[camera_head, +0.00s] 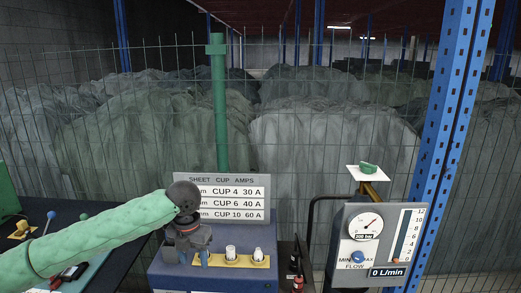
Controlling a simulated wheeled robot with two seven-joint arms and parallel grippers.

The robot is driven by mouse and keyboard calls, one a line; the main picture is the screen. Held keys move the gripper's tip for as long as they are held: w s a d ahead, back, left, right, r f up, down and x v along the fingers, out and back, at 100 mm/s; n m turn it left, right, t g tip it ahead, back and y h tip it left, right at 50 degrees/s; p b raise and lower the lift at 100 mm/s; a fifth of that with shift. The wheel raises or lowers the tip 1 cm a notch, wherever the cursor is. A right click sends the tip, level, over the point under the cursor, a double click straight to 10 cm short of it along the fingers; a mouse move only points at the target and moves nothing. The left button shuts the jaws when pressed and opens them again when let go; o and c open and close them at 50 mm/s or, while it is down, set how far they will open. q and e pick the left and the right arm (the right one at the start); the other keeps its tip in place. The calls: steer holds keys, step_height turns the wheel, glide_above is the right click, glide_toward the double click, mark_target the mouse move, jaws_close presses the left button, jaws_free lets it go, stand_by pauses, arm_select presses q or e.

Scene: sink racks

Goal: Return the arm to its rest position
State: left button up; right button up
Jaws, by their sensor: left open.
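My left arm, in a pale green sleeve, comes in from the left in the head view. Its gripper (188,255) points down over the front left of a blue-grey machine box (215,278). The gripper is open. Its fingertips are small and dark here, and I cannot tell whether they touch the box. A small blue part shows right beside the fingers; I cannot tell what it belongs to. My right gripper is not in view.
A "SHEET CUP AMPS" sign (236,197) stands behind the gripper. Two white knobs sit on a yellow plate (232,261) to its right. A gauge panel (372,243) stands at right. A dark bench with tools is at left. A wire fence and green post (219,110) close off the back.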

arm_select(q)
steer(key=s+d+f+n+t+h, duration=0.3)
steer(key=s+d+f+n+h, duration=0.1)
steer(key=s+d+f+n, duration=1.1)
steer(key=s+a+f+n+y, duration=0.2)
steer(key=s+a+f+n, duration=0.3)
steer(key=s+a+n, duration=0.5)
steer(key=s+a+f+n+y, duration=0.2)
steer(key=s+a+f+n, duration=0.4)
steer(key=s+a+n, duration=0.45)
steer(key=s+d+f, duration=0.1)
steer(key=d+f, duration=0.1)
steer(key=f, duration=1.1)
steer(key=s+d+f+n+g, duration=0.1)
steer(key=d+f, duration=0.1)
steer(key=f, duration=1.2)
steer(key=s+d+f, duration=0.1)
steer(key=f, duration=1.3)
steer(key=shift+s+d+g, duration=0.3)
steer(key=shift+s+d, duration=0.05)
steer(key=shift+d, duration=0.05)
steer(key=shift+f+n, duration=0.1)
steer(key=shift+n, duration=0.15)
